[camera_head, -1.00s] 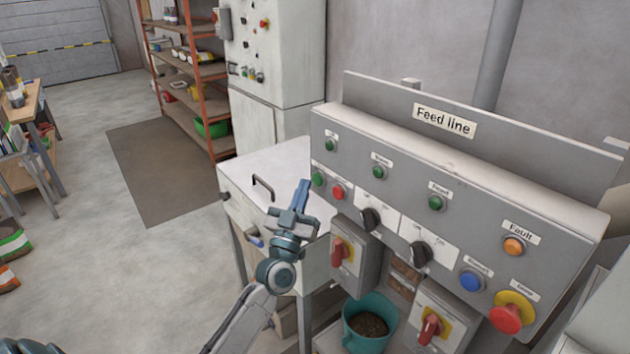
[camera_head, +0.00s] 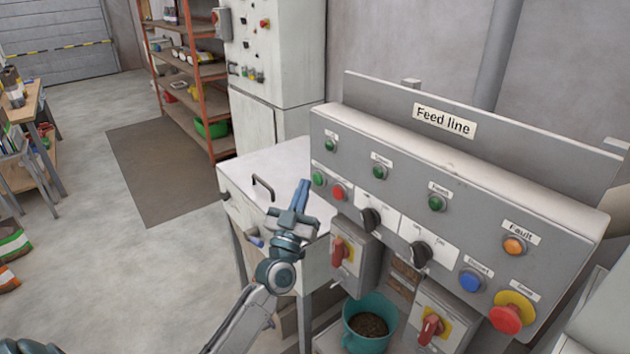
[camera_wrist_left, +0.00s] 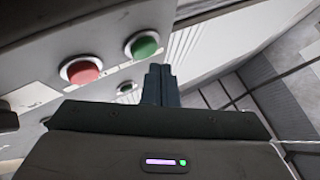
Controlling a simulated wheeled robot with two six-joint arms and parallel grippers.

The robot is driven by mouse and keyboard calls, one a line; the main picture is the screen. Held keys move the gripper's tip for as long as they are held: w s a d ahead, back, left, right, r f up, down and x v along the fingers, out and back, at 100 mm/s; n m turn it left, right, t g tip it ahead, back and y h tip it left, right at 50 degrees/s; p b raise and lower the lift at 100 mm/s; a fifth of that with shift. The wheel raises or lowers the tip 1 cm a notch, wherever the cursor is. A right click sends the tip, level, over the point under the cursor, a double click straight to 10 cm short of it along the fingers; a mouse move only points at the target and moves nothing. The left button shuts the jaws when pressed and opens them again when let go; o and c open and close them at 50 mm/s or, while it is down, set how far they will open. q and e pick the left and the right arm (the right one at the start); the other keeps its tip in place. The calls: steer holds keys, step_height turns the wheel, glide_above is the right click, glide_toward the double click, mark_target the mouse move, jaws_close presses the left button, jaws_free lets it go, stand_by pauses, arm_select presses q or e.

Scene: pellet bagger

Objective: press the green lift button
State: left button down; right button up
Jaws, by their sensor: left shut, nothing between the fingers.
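A green button (camera_head: 319,178) sits at the left end of the grey Feed line panel (camera_head: 450,205), beside a red button (camera_head: 339,191). Its label is too small to read. In the left wrist view the green button (camera_wrist_left: 144,46) and red button (camera_wrist_left: 82,70) lie just past the fingertips. Several other round green buttons or lamps sit in the row above. My left gripper (camera_head: 302,188) is shut and empty, just left of the green button in the head view. The wrist view shows its fingers (camera_wrist_left: 160,82) together, below and right of the green button, seemingly apart from it. My right gripper is not in view.
The panel also carries black knobs (camera_head: 371,219), a blue button (camera_head: 471,281), an orange Fault lamp (camera_head: 514,246) and a red emergency button (camera_head: 507,318). Red-handled switches (camera_head: 339,251) and a teal bucket (camera_head: 369,325) are below. A white cabinet (camera_head: 270,165) stands behind my left gripper.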

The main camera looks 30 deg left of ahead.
arm_select(q)
steer(key=shift+w, duration=0.15)
stand_by(0.3)
steer(key=shift+w+d, duration=0.2)
steer(key=shift+w, duration=0.1)
steer(key=shift+w+d, duration=0.1)
steer(key=shift+w, duration=0.15)
stand_by(0.6)
steer(key=shift+s+a+p, duration=0.3)
steer(key=shift+s+p, duration=0.2)
steer(key=shift+s, duration=0.2)
steer(key=s+a+p, duration=0.2)
steer(key=s+p, duration=0.1)
steer(key=s, duration=0.2)
steer(key=shift+s+a+p, duration=0.15)
steer(key=shift+s+p, duration=0.15)
steer(key=shift+p, duration=0.1)
